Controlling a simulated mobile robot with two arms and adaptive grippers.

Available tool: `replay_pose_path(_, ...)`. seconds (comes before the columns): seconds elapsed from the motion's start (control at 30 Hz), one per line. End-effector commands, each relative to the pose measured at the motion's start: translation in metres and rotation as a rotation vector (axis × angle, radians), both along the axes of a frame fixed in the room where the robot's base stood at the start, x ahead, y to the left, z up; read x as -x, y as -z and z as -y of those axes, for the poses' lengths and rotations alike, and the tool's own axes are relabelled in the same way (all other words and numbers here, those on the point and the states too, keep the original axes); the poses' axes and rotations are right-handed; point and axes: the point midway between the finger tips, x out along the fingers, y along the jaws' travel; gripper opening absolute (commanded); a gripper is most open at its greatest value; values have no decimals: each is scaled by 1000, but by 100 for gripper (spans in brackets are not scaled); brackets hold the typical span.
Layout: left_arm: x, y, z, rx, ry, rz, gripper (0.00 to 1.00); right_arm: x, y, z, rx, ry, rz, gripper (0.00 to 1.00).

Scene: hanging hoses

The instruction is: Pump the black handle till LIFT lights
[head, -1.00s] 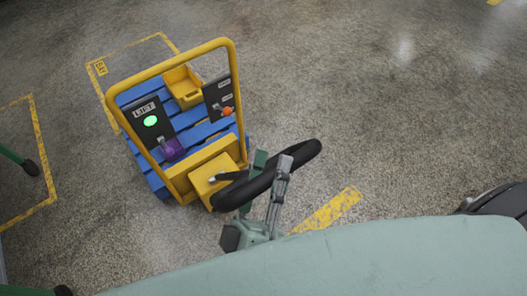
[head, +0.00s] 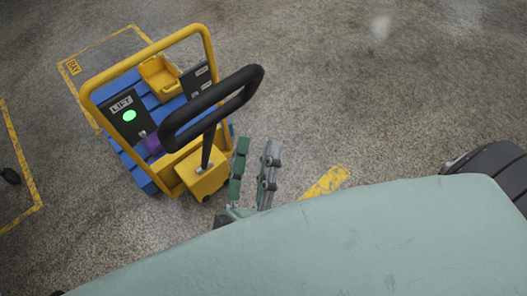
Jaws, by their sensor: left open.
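The black handle (head: 210,96) is a long loop on a thin dark stem. It stands raised above the yellow pump block (head: 205,178) of a yellow-framed pallet truck (head: 150,48). A green lamp (head: 129,115) glows beneath the LIFT label (head: 121,103) on the truck's dark panel. My left gripper (head: 257,146) is open and empty, its two fingers pointing away from me. It is just right of the pump block, below and apart from the handle loop. My right gripper is out of view.
A purple part (head: 153,143) sits below the LIFT panel, partly hidden by the handle. The floor beyond and to the right is open.

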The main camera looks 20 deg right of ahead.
Motion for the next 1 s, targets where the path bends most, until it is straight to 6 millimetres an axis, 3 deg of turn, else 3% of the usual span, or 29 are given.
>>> replay_pose_path(0.17, 8, 7, -6, -4, 0, -1, 40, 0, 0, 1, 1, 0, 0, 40)
replay_pose_path(0.7, 80, 53, -56, -3, 2, -2, 40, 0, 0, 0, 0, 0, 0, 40)
replay_pose_path(1.0, 87, 57, -61, 1, 0, -1, 40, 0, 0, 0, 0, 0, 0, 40)
